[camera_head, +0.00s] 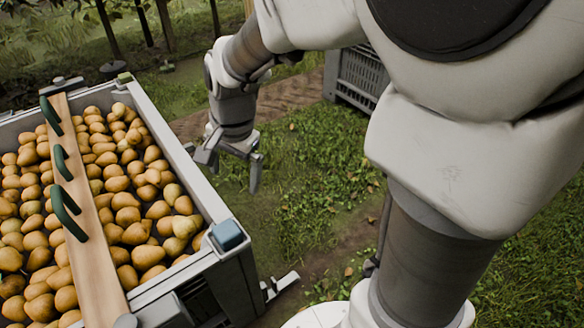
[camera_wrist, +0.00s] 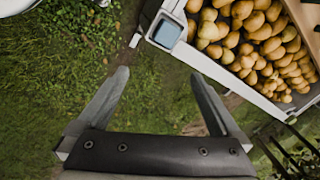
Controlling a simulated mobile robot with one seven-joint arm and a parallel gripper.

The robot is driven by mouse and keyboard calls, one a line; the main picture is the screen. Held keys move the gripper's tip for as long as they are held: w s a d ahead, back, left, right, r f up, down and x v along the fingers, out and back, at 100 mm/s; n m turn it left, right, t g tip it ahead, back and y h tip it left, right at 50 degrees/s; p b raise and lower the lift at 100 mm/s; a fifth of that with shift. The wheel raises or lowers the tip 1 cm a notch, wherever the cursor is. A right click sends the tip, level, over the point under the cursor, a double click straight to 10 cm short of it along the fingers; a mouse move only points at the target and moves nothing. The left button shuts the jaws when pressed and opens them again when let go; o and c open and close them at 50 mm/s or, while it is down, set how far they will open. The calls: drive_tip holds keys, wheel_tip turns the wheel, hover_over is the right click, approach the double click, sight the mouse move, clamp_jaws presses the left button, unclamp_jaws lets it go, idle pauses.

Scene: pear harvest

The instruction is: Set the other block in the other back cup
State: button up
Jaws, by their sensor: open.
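A blue block (camera_head: 228,235) sits at the near right corner of the pear crate (camera_head: 178,150). The wrist view also shows the blue block (camera_wrist: 166,32), seated in a pale square corner cup (camera_wrist: 153,16). A green block (camera_head: 124,78) sits at the crate's far right corner. The left corners of the crate are out of view, so I see no empty cup clearly. My gripper (camera_head: 232,168) is open and empty, beside the crate's right wall over the grass. In the wrist view its two fingers (camera_wrist: 160,76) are spread, apart from the blue block.
Pears (camera_head: 128,215) fill the crate. A wooden plank (camera_head: 92,220) with green handles (camera_head: 63,162) lies across it. Another grey crate (camera_head: 360,75) stands on the grass behind. Tree trunks (camera_head: 108,30) stand at the back. Grass right of the pear crate is open.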

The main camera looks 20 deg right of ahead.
drive_tip(key=s+d+r+n+t, duration=0.2)
drive_tip(key=s+d+r+n, duration=0.1)
drive_tip(key=s, duration=0.4)
drive_tip(key=s+d+r+n+t+h, duration=0.1)
drive_tip(key=s+d+r+n, duration=0.3)
drive_tip(key=s+r+n, duration=0.2)
drive_tip(key=shift+s+d+r+n+t, duration=0.3)
drive_tip(key=shift+s+r+t, duration=0.1)
drive_tip(key=shift+s, duration=0.2)
wheel_tip(320, 180, up, 20)
drive_tip(key=p, duration=2)
drive_tip(key=shift+f, duration=0.1)
